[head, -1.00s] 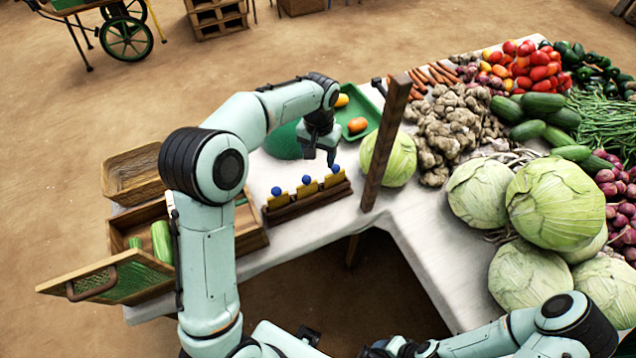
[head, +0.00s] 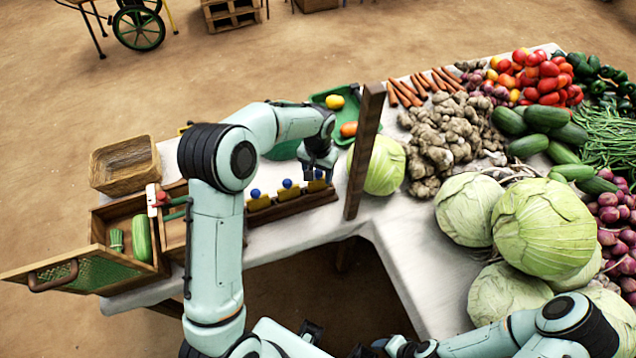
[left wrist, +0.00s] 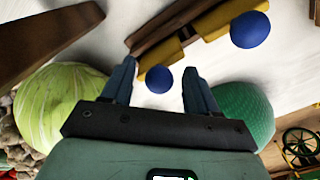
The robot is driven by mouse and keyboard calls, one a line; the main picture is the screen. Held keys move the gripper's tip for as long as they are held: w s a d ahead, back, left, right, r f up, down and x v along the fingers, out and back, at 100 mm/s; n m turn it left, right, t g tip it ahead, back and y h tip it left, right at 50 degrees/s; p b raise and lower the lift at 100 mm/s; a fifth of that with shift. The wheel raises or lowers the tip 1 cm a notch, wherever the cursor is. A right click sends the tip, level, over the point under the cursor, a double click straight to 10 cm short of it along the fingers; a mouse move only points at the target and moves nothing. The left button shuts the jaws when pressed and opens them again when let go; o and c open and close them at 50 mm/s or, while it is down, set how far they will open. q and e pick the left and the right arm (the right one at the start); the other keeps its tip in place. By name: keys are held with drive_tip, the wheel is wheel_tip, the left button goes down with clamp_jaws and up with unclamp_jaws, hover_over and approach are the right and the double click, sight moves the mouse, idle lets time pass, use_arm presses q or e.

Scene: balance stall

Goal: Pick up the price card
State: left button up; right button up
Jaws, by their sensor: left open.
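Several yellow price cards with blue ball tops stand in a row in a dark wooden rack (head: 291,210) on the table. The right-hand card (head: 317,185) is at the rack's right end. My left gripper (head: 319,174) is open and points down right at that card. In the left wrist view a blue ball (left wrist: 159,80) shows between the two open fingers, with yellow card behind it. A second blue ball (left wrist: 250,30) on a neighbouring card is beyond the fingers. I cannot tell whether the fingers touch the card. My right arm lies low at the right; its gripper end is unclear.
A wooden post (head: 366,150) and a cabbage (head: 385,166) stand close to the right of my left gripper. A green tray (head: 322,99) lies behind it. A wooden crate (head: 176,240) and a wicker basket (head: 124,166) are at the left. Vegetables fill the right.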

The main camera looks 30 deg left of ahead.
use_arm(q)
clamp_jaws()
wheel_tip(320, 180, up, 10)
drive_tip(key=shift+f+p, duration=0.25)
drive_tip(key=shift+p, duration=0.05)
drive_tip(key=shift+d+r+p, duration=0.1)
drive_tip(key=shift+r+p, duration=0.85)
drive_tip(key=shift+r, duration=1.1)
use_arm(e)
drive_tip(key=shift+w+r, duration=0.65)
drive_tip(key=shift+r, duration=0.2)
drive_tip(key=shift+w+r, duration=0.65)
drive_tip(key=shift+r, duration=0.15)
